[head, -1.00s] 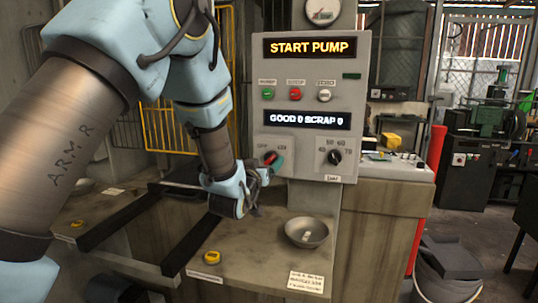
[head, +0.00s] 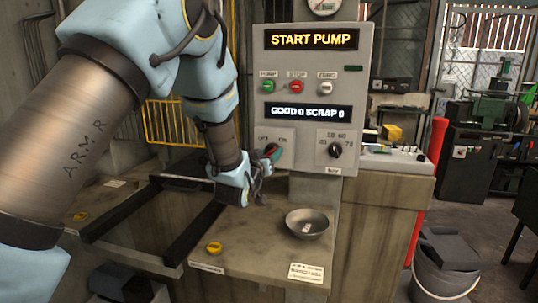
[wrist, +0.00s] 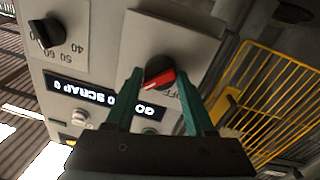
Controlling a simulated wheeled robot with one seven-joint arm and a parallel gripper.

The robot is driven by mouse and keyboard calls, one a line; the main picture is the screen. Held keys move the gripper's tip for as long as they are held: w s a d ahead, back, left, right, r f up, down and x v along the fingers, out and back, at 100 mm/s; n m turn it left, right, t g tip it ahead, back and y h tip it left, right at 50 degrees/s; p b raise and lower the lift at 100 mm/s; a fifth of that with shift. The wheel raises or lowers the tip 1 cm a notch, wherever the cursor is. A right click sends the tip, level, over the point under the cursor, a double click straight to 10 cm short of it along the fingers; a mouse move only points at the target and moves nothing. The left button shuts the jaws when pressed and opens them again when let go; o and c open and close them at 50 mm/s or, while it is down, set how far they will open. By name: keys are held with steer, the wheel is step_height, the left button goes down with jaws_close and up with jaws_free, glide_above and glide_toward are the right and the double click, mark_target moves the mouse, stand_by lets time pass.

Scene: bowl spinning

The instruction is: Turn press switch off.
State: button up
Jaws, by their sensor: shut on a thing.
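The press switch is a rotary knob, black with a red pointer, on a light plate marked OFF and ON at the lower left of the grey control box (head: 315,190). The knob (wrist: 160,74) shows between the green fingertips in the wrist view, with the OFF mark close below it. My gripper (wrist: 162,85) is shut on the knob, one finger on each side. In the head view my gripper (head: 274,154) reaches the switch plate (head: 289,135) from the left and hides part of the knob. The exact pointer angle is hard to tell.
A second black knob (head: 335,150) with a number scale is to the right. Green, red and white buttons (head: 296,87) sit above. A metal bowl (head: 307,224) stands on the bench (head: 250,250) below. A yellow cage (wrist: 270,90) is beside the box.

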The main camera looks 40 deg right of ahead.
jaws_close()
steer(key=shift+f+n+b, duration=0.2)
steer(key=shift+n+b, duration=0.1)
steer(key=shift+b, duration=0.55)
steer(key=shift+f+n+t+b, duration=0.1)
steer(key=shift+n+t+b, duration=0.35)
steer(key=shift+n+b, duration=5.2)
steer(key=shift+n+t+b, duration=0.45)
steer(key=shift+n+b, duration=2.9)
steer(key=shift+b, duration=4.45)
